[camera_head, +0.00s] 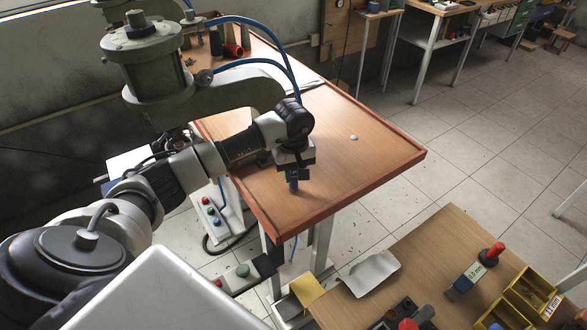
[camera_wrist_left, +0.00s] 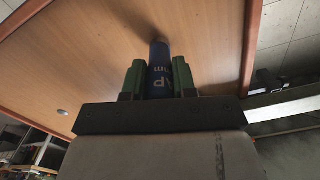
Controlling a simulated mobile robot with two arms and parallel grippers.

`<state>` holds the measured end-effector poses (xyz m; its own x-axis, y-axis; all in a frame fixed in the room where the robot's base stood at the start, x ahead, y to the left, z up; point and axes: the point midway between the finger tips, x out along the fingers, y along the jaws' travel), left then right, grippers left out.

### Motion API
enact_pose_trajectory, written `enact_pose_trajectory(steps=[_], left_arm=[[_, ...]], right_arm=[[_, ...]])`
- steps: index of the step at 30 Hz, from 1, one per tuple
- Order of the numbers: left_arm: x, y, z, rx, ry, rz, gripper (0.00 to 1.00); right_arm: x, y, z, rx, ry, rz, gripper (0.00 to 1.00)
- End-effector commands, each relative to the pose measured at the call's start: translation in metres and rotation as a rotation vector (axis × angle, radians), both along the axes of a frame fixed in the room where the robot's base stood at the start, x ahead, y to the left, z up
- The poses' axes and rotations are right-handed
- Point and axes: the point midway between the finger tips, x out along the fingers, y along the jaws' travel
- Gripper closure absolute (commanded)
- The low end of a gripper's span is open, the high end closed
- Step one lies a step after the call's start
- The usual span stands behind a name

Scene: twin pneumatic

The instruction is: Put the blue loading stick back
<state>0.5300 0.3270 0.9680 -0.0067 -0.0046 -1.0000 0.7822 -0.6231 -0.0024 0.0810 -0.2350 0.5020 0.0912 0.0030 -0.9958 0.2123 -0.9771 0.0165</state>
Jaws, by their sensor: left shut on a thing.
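The blue loading stick (camera_wrist_left: 160,68) is a dark blue cylinder with pale lettering. It stands out between the two green fingers of my left gripper (camera_wrist_left: 159,78) in the left wrist view. In the head view my left gripper (camera_head: 292,172) points down over the wooden table with the red-brown edge (camera_head: 345,170). The stick's lower part (camera_head: 293,186) shows just below the fingers, at or close above the tabletop; I cannot tell if it touches. My right gripper is not in view.
A large green press (camera_head: 150,60) with blue hoses stands at the table's back left. A small white disc (camera_head: 354,138) lies on the table.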

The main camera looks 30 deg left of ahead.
Motion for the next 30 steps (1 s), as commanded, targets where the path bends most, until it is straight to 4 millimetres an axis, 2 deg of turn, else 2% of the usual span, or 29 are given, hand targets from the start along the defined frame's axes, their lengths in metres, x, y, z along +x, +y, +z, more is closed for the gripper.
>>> enact_pose_trajectory(steps=[12,13,17,28,30], left_arm=[[0.0,0.0,-0.007,0.0,-0.003,0.0,1.0],[0.0,0.0,-0.005,0.0,-0.001,0.0,0.69],[0.0,0.0,-0.005,0.0,-0.001,0.0,0.49],[0.0,0.0,0.001,-0.001,-0.002,-0.001,0.48],[0.001,0.001,0.006,0.001,-0.005,-0.001,0.48]], right_arm=[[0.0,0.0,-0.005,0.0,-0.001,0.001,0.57],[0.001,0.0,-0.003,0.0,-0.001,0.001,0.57],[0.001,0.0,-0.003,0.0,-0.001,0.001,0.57],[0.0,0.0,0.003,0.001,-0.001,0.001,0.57],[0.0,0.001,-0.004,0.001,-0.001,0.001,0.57]])
